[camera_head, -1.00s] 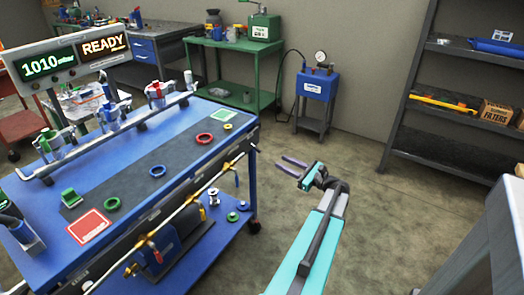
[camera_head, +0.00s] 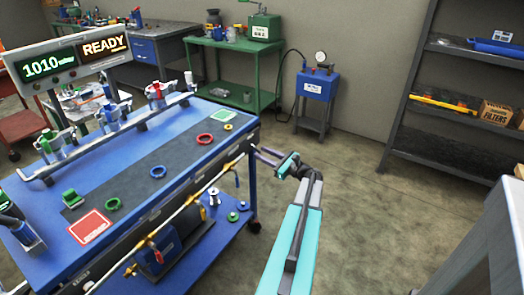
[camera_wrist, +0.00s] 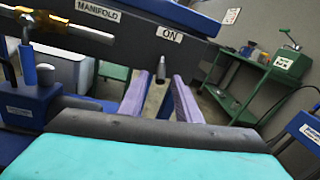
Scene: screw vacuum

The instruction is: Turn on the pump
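My gripper (camera_head: 264,156) is at the right end of the blue cart (camera_head: 190,115). Its two purple fingers are apart and empty; they also show in the wrist view (camera_wrist: 160,98). A dark switch lever (camera_wrist: 161,70) hangs under the ON label (camera_wrist: 169,34), between the fingers in the picture. I cannot tell whether it lies beyond the tips or between them. The lever touches neither finger visibly. The blue and dark pump (camera_head: 178,246) sits on the cart's lower shelf, partly behind the brass pipe. The display (camera_head: 48,65) reads 1010, and the sign (camera_head: 104,46) reads READY.
Colored rings (camera_head: 205,139) lie on the cart top, with a valve manifold (camera_head: 110,118) behind. A green bench (camera_head: 240,97) and a blue gauge unit (camera_head: 317,87) stand behind. Shelving (camera_head: 440,95) is at right. The floor right of the cart is clear.

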